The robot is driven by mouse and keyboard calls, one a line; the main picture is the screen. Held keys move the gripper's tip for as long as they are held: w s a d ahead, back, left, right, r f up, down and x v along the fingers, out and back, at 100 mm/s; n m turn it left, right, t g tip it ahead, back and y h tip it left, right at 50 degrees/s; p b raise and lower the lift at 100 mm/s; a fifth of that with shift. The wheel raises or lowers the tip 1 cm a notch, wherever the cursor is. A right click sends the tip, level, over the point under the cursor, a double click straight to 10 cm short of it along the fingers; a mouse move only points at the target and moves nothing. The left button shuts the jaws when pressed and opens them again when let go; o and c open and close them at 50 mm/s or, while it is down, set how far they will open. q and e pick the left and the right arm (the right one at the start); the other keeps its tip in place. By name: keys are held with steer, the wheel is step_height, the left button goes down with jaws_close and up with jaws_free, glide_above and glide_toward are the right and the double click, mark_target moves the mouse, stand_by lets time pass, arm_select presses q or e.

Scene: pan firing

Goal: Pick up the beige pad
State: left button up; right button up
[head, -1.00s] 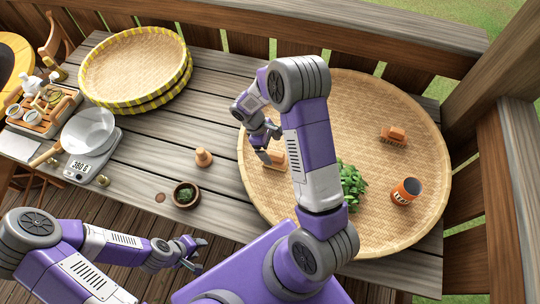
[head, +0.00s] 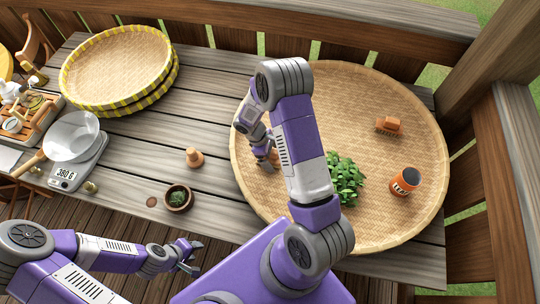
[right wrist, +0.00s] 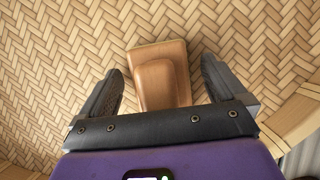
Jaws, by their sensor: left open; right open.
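A small wooden block-shaped pad (right wrist: 160,75) with a raised brown grip and a paler beige edge lies on the large woven tray (head: 340,90). In the head view the pad (head: 274,158) is mostly hidden by my right gripper. My right gripper (right wrist: 161,66) is open, with one finger on each side of the pad and gaps on both sides. It also shows in the head view (head: 267,160), low over the tray's left part. A similar wooden block (head: 388,125) lies farther right on the tray. My left gripper (head: 190,262) is open and empty near the table's front edge.
Green leaves (head: 344,178) and an orange canister (head: 405,181) are on the tray. A small wooden cone (head: 194,157) and a dark bowl (head: 178,197) stand left of it. Stacked yellow-rimmed baskets (head: 120,65) and a scale with a pan (head: 70,137) are farther left.

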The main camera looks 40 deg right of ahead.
steer(key=c, duration=1.5)
step_height(320, 180, up, 10)
steer(key=shift+r+p, duration=0.1)
steer(key=shift+p, duration=0.75)
steer(key=o, duration=0.9)
steer(key=c, duration=1.1)
steer(key=shift+s+d+m+g+y+p, duration=0.15)
steer(key=shift+s+d+m+y+p, duration=0.4)
steer(key=shift+s+d+m+p, duration=1.9)
steer(key=shift+s+d+m+g+y+p, duration=0.1)
steer(key=shift+s+d+m+y+p, duration=0.45)
steer(key=shift+s+d, duration=3.75)
steer(key=shift+s+d+m+g+y+p, duration=0.15)
steer(key=shift+s+d+m+y+p, duration=0.45)
steer(key=shift+s+d+m+p, duration=1.85)
steer(key=shift+c, duration=0.2)
